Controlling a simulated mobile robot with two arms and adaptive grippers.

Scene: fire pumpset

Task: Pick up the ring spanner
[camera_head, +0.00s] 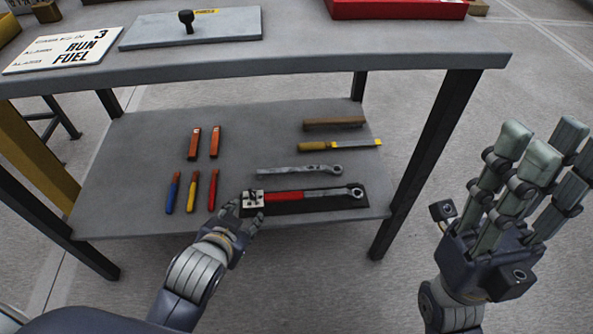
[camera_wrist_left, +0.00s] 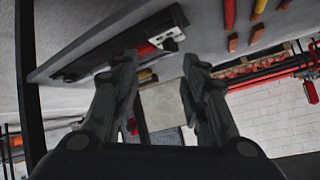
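A long grey spanner with a ring at its right end (camera_head: 298,171) lies flat on the lower shelf (camera_head: 140,145). In front of it, a red-handled wrench-like tool (camera_head: 300,194) lies on a black mat (camera_head: 330,205). My left gripper (camera_head: 243,208) is at the shelf's front edge, by the mat's left end, left of and nearer than the grey spanner. In the left wrist view its fingers are spread apart (camera_wrist_left: 160,60) with nothing seen between them. The mat (camera_wrist_left: 85,68) shows just beyond. My right gripper (camera_head: 545,160) is raised at the right, fingers extended, empty.
Blue, yellow and red-handled tools (camera_head: 192,191) and two orange pieces (camera_head: 204,142) lie left on the shelf. A file with a yellow handle (camera_head: 340,145) and a brown bar (camera_head: 334,123) lie behind. The tabletop (camera_head: 300,58) overhangs; a dark leg (camera_head: 425,165) stands right.

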